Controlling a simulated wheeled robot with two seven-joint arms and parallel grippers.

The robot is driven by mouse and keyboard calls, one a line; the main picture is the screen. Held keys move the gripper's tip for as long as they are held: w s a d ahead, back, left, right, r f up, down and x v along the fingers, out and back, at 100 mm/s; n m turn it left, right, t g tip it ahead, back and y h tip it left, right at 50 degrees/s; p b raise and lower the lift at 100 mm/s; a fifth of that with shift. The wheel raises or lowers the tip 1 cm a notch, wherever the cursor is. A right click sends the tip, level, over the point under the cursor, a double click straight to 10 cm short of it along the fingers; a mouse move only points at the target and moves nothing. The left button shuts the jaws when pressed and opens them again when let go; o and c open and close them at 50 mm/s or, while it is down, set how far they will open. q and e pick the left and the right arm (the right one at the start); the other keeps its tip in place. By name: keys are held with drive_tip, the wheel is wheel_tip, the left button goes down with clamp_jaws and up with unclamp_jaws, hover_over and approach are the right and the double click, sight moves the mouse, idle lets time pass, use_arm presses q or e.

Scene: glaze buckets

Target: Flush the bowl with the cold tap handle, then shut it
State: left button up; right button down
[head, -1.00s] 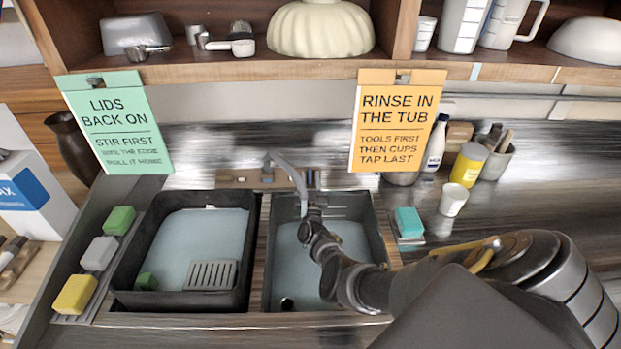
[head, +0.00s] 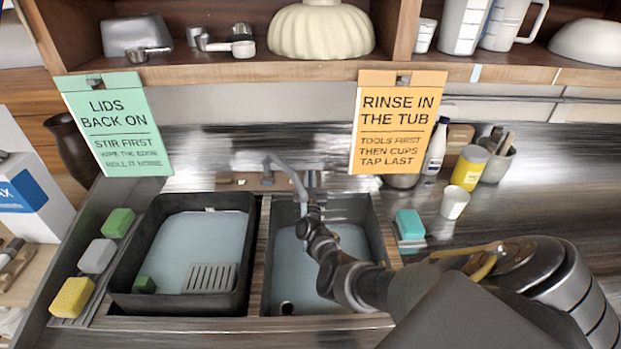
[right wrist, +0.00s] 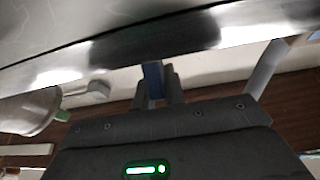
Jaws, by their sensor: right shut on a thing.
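The grey tap spout (head: 287,175) arches over the right sink bowl (head: 283,252), which has a pale floor and a dark round drain. My right gripper (head: 313,205) is at the tap, just right of the spout. In the right wrist view, my right gripper (right wrist: 154,90) is shut on the blue cold tap handle (right wrist: 153,80), held between its two dark fingers. In the head view, the gripper mostly hides the handle. I cannot make out a water stream. My left gripper is out of view.
A dark tub (head: 125,275) with a grey grate (head: 210,277) sits left of the bowl. Sponges line the left edge, and a teal sponge (head: 410,224) lies right of the bowl. A white cup (head: 454,203) stands farther right. An orange sign (head: 397,122) hangs behind.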

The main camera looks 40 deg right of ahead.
drive_tip(key=m+g+h+b, duration=0.2)
drive_tip(key=m+g, duration=0.1)
drive_tip(key=m+g+h+b, duration=0.1)
drive_tip(key=m+h, duration=0.1)
drive_tip(key=shift+f+g+b, duration=0.25)
drive_tip(key=shift+g+b, duration=0.05)
drive_tip(key=shift+g, duration=0.1)
drive_tip(key=shift+s+d+r+m+g+h+b, duration=0.1)
drive_tip(key=shift+m+g+h+b, duration=0.1)
drive_tip(key=shift+m+g, duration=0.25)
drive_tip(key=shift+r+m+g+h+b, duration=0.1)
drive_tip(key=shift+m+g+h+b, duration=0.1)
drive_tip(key=shift+m+g, duration=0.25)
drive_tip(key=c, duration=1.5)
unclamp_jaws()
drive_tip(key=shift+o, duration=0.2)
